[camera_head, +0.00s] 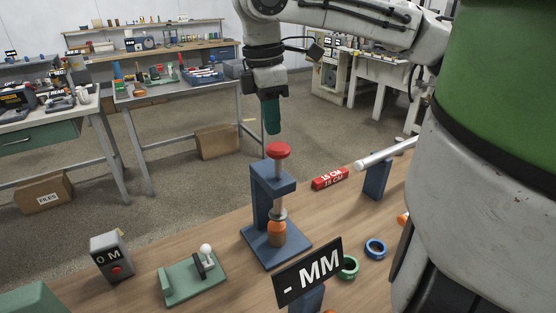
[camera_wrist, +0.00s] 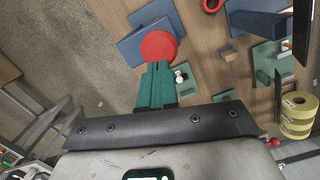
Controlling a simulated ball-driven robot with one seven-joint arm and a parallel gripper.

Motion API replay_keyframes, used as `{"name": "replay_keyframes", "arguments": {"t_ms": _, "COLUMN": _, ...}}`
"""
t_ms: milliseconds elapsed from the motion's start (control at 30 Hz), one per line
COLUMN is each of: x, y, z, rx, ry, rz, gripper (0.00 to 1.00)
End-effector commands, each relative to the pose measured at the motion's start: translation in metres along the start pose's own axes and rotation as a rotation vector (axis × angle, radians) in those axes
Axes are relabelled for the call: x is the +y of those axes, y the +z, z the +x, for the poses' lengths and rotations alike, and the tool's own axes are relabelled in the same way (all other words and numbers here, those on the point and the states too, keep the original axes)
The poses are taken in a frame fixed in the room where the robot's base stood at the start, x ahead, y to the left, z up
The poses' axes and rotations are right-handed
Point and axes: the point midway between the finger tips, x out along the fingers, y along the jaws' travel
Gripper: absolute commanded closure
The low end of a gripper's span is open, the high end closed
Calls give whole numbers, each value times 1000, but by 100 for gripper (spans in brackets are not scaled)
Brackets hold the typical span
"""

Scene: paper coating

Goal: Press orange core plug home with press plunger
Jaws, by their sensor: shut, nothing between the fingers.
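The press plunger (camera_head: 280,152) has a round red knob on a metal shaft. It stands in a blue press frame (camera_head: 262,205) on the wooden table. The orange core plug (camera_head: 277,233) is under the plunger's lower end, over the press base; how deep it sits is hard to tell. My gripper (camera_head: 272,132) points down just above the red knob, its green fingers shut and empty. In the wrist view the fingertips (camera_wrist: 158,66) lie at the edge of the red knob (camera_wrist: 159,46). Whether they touch it cannot be told. The plug is hidden in the wrist view.
A red block (camera_head: 330,178) and a white roll on a blue stand (camera_head: 376,180) are right of the press. A green fixture (camera_head: 194,279) and grey box (camera_head: 111,256) are left. A black sign (camera_head: 308,272), green ring (camera_head: 348,267) and blue ring (camera_head: 375,249) are in front.

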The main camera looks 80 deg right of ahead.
Motion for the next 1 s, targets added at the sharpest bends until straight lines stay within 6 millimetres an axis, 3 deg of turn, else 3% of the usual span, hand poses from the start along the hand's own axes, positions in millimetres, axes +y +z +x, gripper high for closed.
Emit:
{"name": "replay_keyframes", "arguments": {"t_ms": 33, "x": 0, "y": 0, "z": 13, "rx": -1, "ry": 0, "rz": 2, "gripper": 100}}
{"name": "replay_keyframes", "arguments": {"t_ms": 200, "x": 0, "y": 0, "z": 30, "rx": -1, "ry": 1, "rz": 2, "gripper": 100}}
{"name": "replay_keyframes", "arguments": {"t_ms": 733, "x": 0, "y": 0, "z": 36, "rx": 0, "ry": 0, "rz": 1, "gripper": 100}}
{"name": "replay_keyframes", "arguments": {"t_ms": 1000, "x": 0, "y": -3, "z": 63, "rx": 1, "ry": -2, "rz": 0, "gripper": 100}}
